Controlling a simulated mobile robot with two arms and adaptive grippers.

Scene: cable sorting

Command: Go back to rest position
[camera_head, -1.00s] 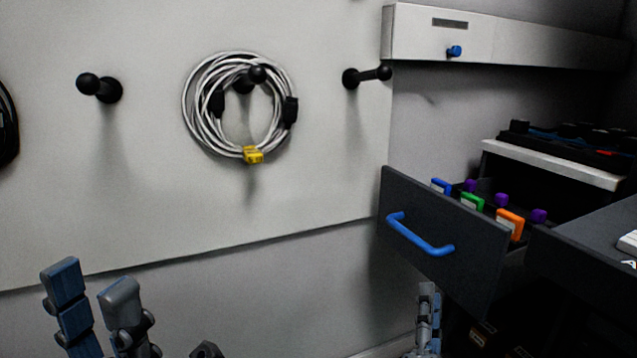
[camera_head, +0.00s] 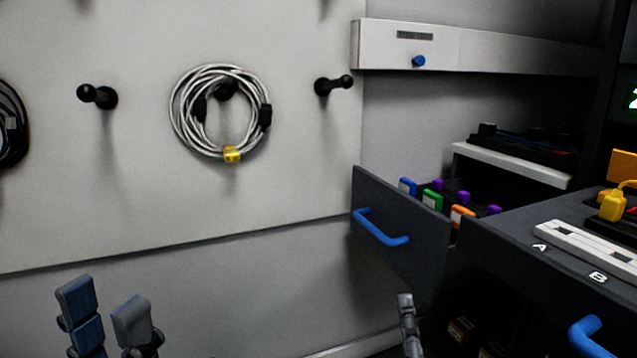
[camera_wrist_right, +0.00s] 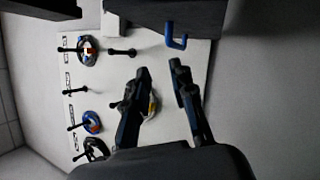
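My left gripper (camera_head: 108,318) shows at the lower left of the head view. Its two fingers stand apart with nothing between them. My right gripper (camera_head: 408,325) shows only as a narrow tip at the bottom of the head view, in front of the drawer unit. In the right wrist view its two fingers (camera_wrist_right: 160,80) are apart, with nothing held between them. A coiled white cable (camera_head: 180,112) with a yellow plug (camera_head: 232,154) hangs on a black peg on the wall board, away from both grippers.
An open drawer (camera_head: 400,240) with a blue handle (camera_head: 380,228) holds several coloured tags. A desk surface (camera_head: 520,255) with a white strip (camera_head: 590,245) and a yellow plug (camera_head: 612,205) is at the right. Empty pegs (camera_head: 97,96) stick out of the board (camera_head: 200,210).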

